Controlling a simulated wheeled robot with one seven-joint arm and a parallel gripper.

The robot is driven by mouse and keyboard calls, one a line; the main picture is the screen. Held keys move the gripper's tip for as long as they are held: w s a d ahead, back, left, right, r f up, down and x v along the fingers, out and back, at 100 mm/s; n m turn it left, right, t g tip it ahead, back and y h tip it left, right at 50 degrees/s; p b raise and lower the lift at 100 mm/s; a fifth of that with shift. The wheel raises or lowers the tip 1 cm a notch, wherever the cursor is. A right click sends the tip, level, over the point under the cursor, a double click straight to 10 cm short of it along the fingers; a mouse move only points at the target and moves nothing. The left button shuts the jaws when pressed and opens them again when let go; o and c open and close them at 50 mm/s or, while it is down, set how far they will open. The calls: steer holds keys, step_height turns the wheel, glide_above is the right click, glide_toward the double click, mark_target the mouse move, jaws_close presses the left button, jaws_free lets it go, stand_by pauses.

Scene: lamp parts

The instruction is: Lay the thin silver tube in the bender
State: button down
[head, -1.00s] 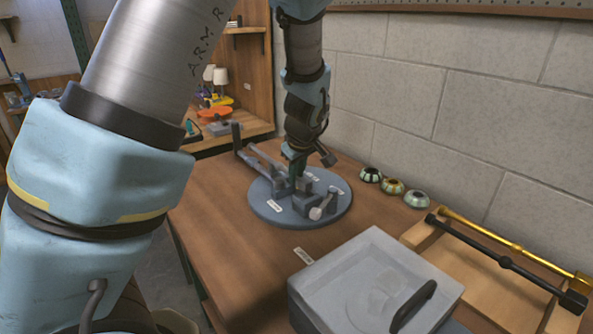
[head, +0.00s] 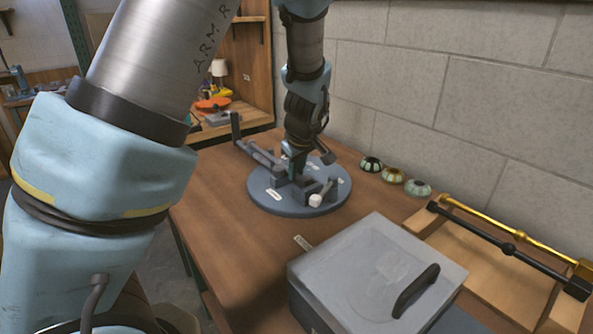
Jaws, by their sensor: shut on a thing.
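The bender (head: 260,192) is a grey fixture on a round blue-grey base on the wooden bench. Its long grey arms (head: 262,157) extend to the back left, and grey blocks stand at its middle. My gripper (head: 296,168) points down over the middle of the bender, low among the blocks, and is shut. The thin silver tube is not clearly made out between the fingers; my wrist and the blocks hide that spot. A short pale rod with a light round end shows at the bender's front right; I cannot tell whether it belongs to the tube.
A grey lidded box (head: 360,262) with a black handle stands at the front. A wooden rack (head: 470,262) at the right holds a gold tube (head: 490,229) and a black tube (head: 478,238). Several small round striped pieces (head: 392,175) sit along the block wall.

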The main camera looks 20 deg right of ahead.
steer(key=shift+f, duration=0.3)
stand_by(0.4)
steer(key=c, duration=0.8)
jaws_free()
steer(key=d+b+v, duration=0.1)
steer(key=b+v, duration=0.1)
steer(key=v, duration=0.9)
steer(key=s+a+f+m+g, duration=0.1)
steer(key=a+f, duration=0.1)
steer(key=a, duration=0.8)
steer(key=s+a+f+m+g, duration=0.1)
steer(key=s+a+f+m, duration=0.1)
steer(key=a, duration=0.8)
steer(key=s+a+f+m+g, duration=0.1)
steer(key=s+a+f, duration=0.1)
steer(key=a, duration=0.9)
steer(key=shift+s+f+m+y, duration=0.2)
steer(key=shift+m+y, duration=0.1)
steer(key=shift+m, duration=0.1)
